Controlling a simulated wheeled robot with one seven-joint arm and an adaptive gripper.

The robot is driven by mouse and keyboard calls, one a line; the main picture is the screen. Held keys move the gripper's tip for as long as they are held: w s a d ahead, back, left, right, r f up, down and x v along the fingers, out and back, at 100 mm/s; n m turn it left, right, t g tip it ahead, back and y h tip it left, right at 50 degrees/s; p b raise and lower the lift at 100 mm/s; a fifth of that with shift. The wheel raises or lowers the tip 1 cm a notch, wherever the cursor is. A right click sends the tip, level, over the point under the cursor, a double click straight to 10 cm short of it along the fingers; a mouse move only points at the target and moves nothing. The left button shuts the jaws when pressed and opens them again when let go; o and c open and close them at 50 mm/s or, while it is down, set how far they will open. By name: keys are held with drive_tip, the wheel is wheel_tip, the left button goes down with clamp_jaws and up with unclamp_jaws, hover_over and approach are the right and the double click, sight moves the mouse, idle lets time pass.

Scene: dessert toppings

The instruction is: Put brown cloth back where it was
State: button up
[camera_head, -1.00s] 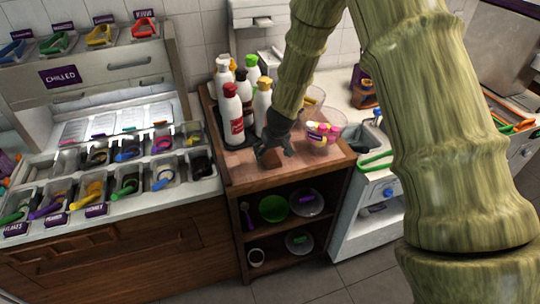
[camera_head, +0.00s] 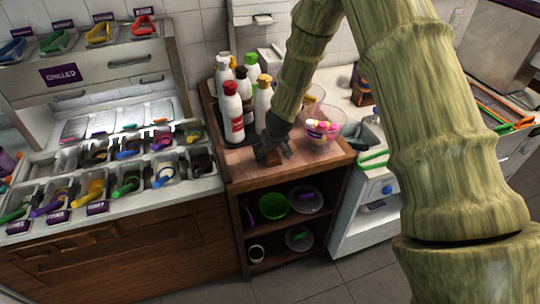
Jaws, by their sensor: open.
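A small brown piece (camera_head: 272,158), likely the brown cloth, lies on the wooden cart top (camera_head: 240,172) near its front edge. My gripper (camera_head: 268,152) is dark grey and points down right at it, with its fingers around or just above it. The jaws are open. The gripper hides part of the brown piece, and I cannot tell whether the fingers touch it.
Several sauce bottles (camera_head: 232,112) stand behind and left of my gripper. A clear bowl of pink and yellow sweets (camera_head: 323,127) stands close on its right. The topping counter (camera_head: 120,205) is at left. Shelves below hold a green bowl (camera_head: 273,206).

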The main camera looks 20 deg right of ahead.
drive_tip(key=shift+f, duration=0.15)
drive_tip(key=shift+c, duration=0.4)
drive_tip(key=c, duration=1.1)
drive_tip(key=shift+r, duration=0.2)
